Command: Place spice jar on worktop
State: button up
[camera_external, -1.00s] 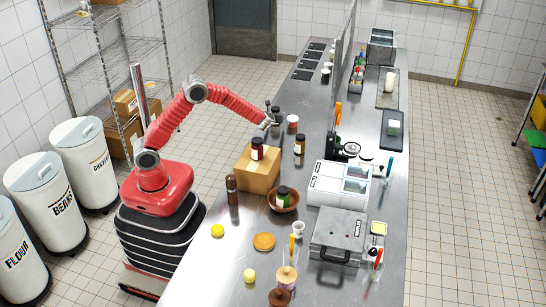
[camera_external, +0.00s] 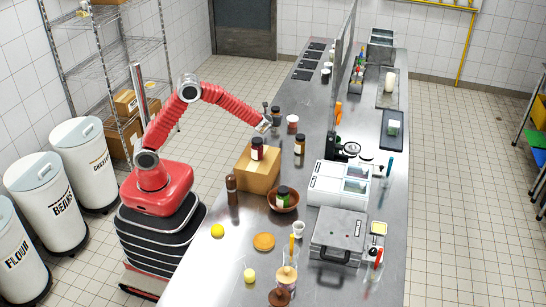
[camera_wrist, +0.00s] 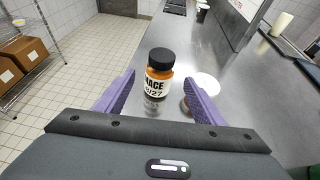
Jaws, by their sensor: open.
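A spice jar (camera_wrist: 158,73) with a black lid, orange contents and a white label reading "MACE" stands upright on the steel worktop (camera_wrist: 225,55). In the external view the jar (camera_external: 276,114) is small and dark, close to the worktop's left edge. My gripper (camera_wrist: 158,95) is open, with its purple fingers spread to either side of the jar in the wrist view and visible gaps between. In the external view my gripper (camera_external: 265,126) is just left of the jar and appears apart from it.
A red jar (camera_external: 292,122) and a dark-lidded jar (camera_external: 299,145) stand nearby. A cardboard box (camera_external: 258,172) with a jar on top is nearer the camera. A brown bowl (camera_external: 283,204) holds another jar.

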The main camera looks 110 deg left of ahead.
dwell(0.4)
jog(key=s+d+r+n+t+h, duration=0.1)
jog(key=s+d+r+n+h, duration=0.15)
jog(key=d, duration=0.45)
jog(key=s+d+r+n+h, duration=0.1)
jog(key=s+d+r+n, duration=0.15)
jog(key=d, duration=0.55)
jog(key=s+d+r+n+t+h, duration=0.1)
jog(key=d+r+n, duration=0.25)
jog(key=d, duration=0.35)
jog(key=s+d+n+t+h, duration=0.1)
jog(key=s+d+n+h, duration=0.2)
jog(key=d, duration=0.7)
jog(key=s+d+n+t+h, duration=0.2)
jog(key=s+d, duration=0.4)
jog(key=d, duration=0.3)
jog(key=s+d+n+t+h, duration=0.1)
jog(key=s+d+n+h, duration=0.2)
jog(key=d, duration=0.7)
jog(key=shift+s+d+r+n+t+h, duration=0.15)
jog(key=shift+s+d+n+t+h, duration=0.25)
jog(key=shift+s, duration=0.5)
jog(key=shift+a, duration=0.15)
